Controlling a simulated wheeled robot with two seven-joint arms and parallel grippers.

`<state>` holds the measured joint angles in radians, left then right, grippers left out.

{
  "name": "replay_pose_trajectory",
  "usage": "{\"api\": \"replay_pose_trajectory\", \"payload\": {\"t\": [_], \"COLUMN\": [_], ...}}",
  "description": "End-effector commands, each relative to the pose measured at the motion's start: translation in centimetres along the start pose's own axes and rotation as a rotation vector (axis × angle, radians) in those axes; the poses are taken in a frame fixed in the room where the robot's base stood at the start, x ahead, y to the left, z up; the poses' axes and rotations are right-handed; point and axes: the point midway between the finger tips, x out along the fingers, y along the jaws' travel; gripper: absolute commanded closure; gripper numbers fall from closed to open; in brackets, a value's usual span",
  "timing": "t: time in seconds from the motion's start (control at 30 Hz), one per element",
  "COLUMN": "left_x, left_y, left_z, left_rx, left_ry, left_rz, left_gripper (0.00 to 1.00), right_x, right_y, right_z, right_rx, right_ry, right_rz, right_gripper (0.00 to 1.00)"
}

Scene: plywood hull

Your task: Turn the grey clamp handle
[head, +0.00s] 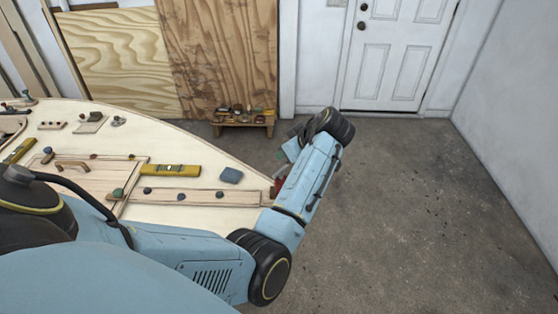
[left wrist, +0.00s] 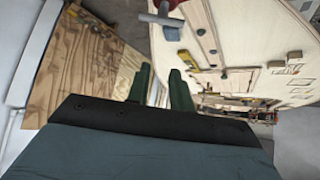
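The grey clamp handle (left wrist: 161,18) shows at the top of the left wrist view as a grey bar with a short stem, beside the red clamp body (left wrist: 174,4). In the head view the red clamp (head: 280,183) sits at the right tip of the plywood hull (head: 210,216), partly hidden by my left arm. My left gripper (left wrist: 161,74) has two dark green fingers with a gap between them and nothing in it. It is apart from the handle, which lies beyond the fingertips. In the head view the gripper (head: 284,156) is small and partly hidden. My right gripper is in neither view.
On the hull lie a yellow level (head: 170,170), a blue-grey block (head: 231,176) and several small knobs. A low wooden bench (head: 243,121) with small items stands by the plywood sheets (head: 222,60). The concrete floor (head: 420,220) at right is clear up to the white door (head: 395,55).

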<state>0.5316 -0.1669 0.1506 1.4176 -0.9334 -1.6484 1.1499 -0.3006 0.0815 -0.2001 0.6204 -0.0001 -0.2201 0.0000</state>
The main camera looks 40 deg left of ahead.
Motion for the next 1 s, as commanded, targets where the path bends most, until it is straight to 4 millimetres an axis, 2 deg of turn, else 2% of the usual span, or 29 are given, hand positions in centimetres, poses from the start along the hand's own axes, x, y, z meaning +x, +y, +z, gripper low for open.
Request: {"api": "replay_pose_trajectory", "payload": {"t": [0.03,0.1,0.13,0.3,0.47,0.67,0.8,1.0], "left_x": [-0.2,-0.6,-0.9,-2.4,-3.1,-2.8,-2.0,-1.3], "left_y": [0.9,2.5,3.3,6.9,8.2,7.0,4.7,1.9], "left_z": [-0.6,-1.1,-1.4,-2.4,-2.9,-3.6,-4.3,-5.1], "left_rx": [0.013,0.054,0.077,0.265,0.474,0.734,0.883,1.001], "left_ry": [-0.006,-0.036,-0.050,-0.140,-0.228,-0.364,-0.483,-0.623], "left_rz": [0.030,0.087,0.115,0.265,0.352,0.390,0.386,0.377], "left_gripper": [0.71,0.62,0.61,0.61,0.61,0.61,0.61,0.61], "right_x": [0.2,0.6,0.7,1.6,2.4,3.3,3.9,4.4], "right_y": [0.0,0.0,0.0,-0.1,-0.1,-0.2,-0.2,-0.2], "right_z": [0.0,0.1,0.1,0.1,0.2,0.3,0.3,0.3], "right_rx": [0.000,0.000,0.000,0.001,0.001,0.001,0.001,0.001], "right_ry": [0.000,0.000,0.000,0.000,0.000,0.000,0.000,0.001], "right_rz": [0.000,0.000,0.000,-0.001,-0.001,-0.002,-0.002,-0.002], "right_gripper": [0.64,0.64,0.64,0.64,0.64,0.64,0.64,0.64]}}
